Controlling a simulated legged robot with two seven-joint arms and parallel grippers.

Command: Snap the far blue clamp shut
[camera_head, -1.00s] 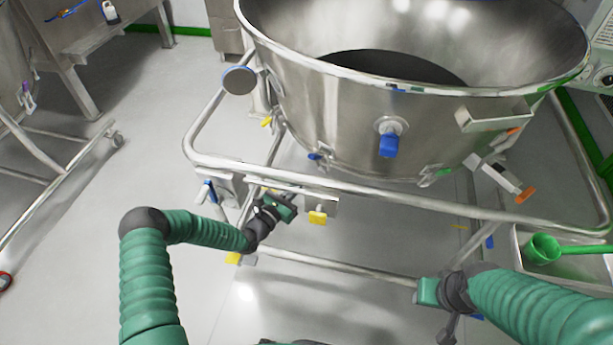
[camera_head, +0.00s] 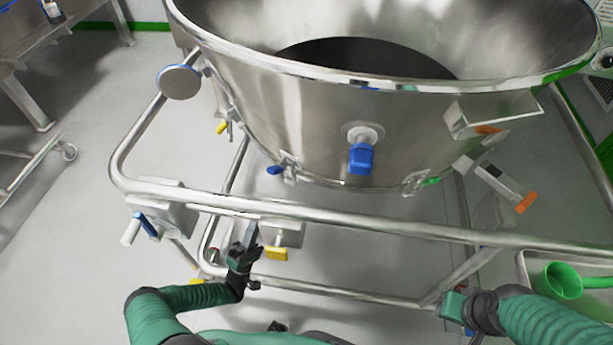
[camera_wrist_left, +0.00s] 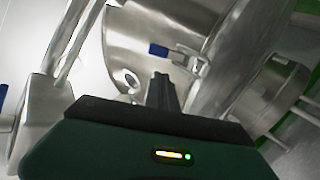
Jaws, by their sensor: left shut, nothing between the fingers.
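A blue-handled clamp (camera_head: 276,169) sits on the lower rim of the steel bowl (camera_head: 300,120). Its blue handle sticks out to the left of its metal latch. In the left wrist view the blue-handled clamp (camera_wrist_left: 160,50) shows ahead of and above the fingertips, apart from them. My left gripper (camera_head: 251,232) is shut and empty, below the clamp near the frame's front rail; its closed fingers (camera_wrist_left: 161,85) show in the wrist view. My right gripper (camera_head: 452,306) is at the lower right, away from the bowl; its fingers are not clear.
The frame's steel rail (camera_head: 330,219) runs between my arms and the bowl. A blue valve (camera_head: 361,158) juts from the bowl's front. A yellow-handled clamp (camera_head: 222,127) and a green one (camera_head: 431,181) are also on the bowl. A bracket with a blue lever (camera_head: 146,226) is at left. A green scoop (camera_head: 563,281) lies at right.

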